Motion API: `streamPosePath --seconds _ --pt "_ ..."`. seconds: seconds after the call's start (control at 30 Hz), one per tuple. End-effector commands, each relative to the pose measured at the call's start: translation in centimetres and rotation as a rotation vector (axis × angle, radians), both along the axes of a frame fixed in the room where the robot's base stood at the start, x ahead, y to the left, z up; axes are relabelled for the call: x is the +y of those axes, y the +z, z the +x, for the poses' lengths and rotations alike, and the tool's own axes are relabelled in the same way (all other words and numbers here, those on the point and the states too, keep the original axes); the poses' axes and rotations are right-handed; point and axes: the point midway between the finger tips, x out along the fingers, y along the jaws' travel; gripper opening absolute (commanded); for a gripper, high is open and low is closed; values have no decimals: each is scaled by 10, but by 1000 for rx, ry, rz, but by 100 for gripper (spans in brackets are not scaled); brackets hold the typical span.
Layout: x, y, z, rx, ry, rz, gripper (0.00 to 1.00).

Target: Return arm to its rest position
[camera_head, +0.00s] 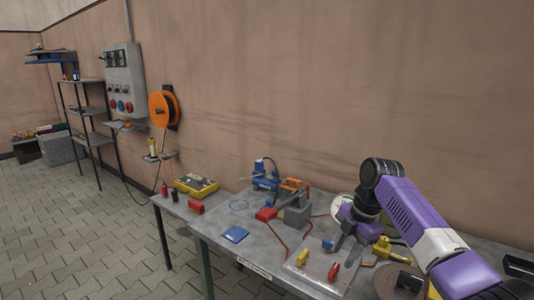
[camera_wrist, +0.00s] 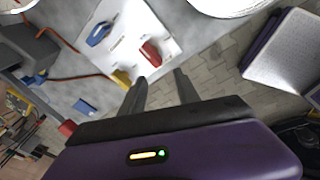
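My arm (camera_head: 415,215) is purple and grey and reaches in from the right over the workbench (camera_head: 215,222). My gripper (camera_head: 342,252) points down above the bench, near a pale plate (camera_head: 312,277). In the wrist view my gripper (camera_wrist: 160,78) has two dark fingers spread apart with nothing between them. The plate (camera_wrist: 125,30) lies beyond the fingertips and bears a red piece (camera_wrist: 151,53), a blue piece (camera_wrist: 99,34) and a yellow piece (camera_wrist: 122,78). I cannot tell how high the fingers are above it.
A grey vise (camera_head: 296,212) and a blue tool (camera_head: 265,178) stand at the back of the bench. A yellow piece (camera_head: 384,247) and a round brown disc (camera_head: 398,283) lie close to my arm. A yellow case (camera_head: 196,185) is at the left. The paved floor is open at left.

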Motion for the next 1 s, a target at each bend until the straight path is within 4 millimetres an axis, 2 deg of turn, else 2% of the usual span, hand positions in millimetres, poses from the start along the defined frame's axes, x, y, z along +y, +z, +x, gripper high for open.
streamPosePath --seconds 0.1,0.23,0.33,0.47,0.63,0.77,1.0 --pt "15 -4 26 -117 -137 34 38" --pt "40 -16 50 -254 -321 128 38" --pt "62 -28 60 -341 -461 233 38" --pt "88 -41 60 -428 -633 394 38" --pt "109 -54 43 -497 -823 601 38" --pt "118 -61 17 -529 -962 765 38" --pt "114 -69 -52 -567 -1195 1056 38"
